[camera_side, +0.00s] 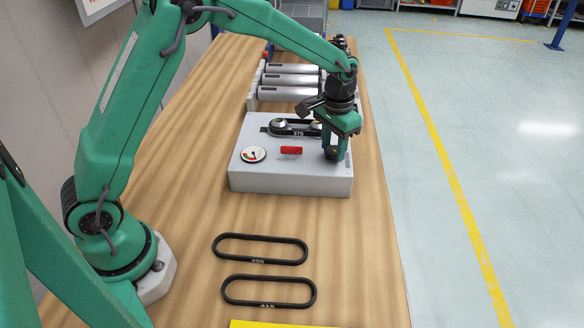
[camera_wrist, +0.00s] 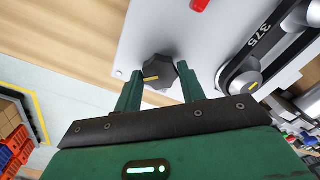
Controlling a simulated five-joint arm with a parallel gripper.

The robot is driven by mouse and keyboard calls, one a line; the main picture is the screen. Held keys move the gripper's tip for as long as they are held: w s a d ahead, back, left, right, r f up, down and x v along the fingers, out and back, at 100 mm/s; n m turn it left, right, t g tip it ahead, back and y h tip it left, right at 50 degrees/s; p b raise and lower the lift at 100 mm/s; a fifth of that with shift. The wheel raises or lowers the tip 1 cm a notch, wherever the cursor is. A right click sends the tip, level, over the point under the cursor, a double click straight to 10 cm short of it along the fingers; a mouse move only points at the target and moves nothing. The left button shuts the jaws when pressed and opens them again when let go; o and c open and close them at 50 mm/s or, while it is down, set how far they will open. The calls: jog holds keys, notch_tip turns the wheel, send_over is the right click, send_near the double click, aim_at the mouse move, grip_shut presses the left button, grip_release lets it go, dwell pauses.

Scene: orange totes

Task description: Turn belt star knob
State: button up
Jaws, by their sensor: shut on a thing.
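The star knob (camera_wrist: 158,72) is black and lobed, with a yellow mark on top, and sits near a corner of the grey box (camera_side: 290,182). In the side view the knob (camera_side: 332,154) is partly covered by my gripper (camera_side: 337,146). In the wrist view the two green fingers of my gripper (camera_wrist: 160,88) stand on either side of the knob, shut on it. A black belt marked 375 (camera_wrist: 262,38) runs around pulleys on the box; it also shows in the side view (camera_side: 296,134).
A dial gauge (camera_side: 253,154) and a red handle (camera_side: 291,150) are on the box top. Two loose black belts (camera_side: 260,249) and (camera_side: 269,291) lie on the wooden table (camera_side: 360,270). Grey rollers (camera_side: 290,80) stand behind the box. The table's right edge is close by.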

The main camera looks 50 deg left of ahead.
aim_at(333, 150)
jog(key=m, duration=0.3)
jog(key=shift+m, duration=0.3)
jog(key=shift+r, duration=0.1)
dwell(0.3)
jog(key=o, duration=0.9)
jog(key=shift+o, duration=0.2)
notch_tip(333, 150, up, 8)
jog(key=shift+f, duration=0.25)
jog(key=shift+r, duration=0.1)
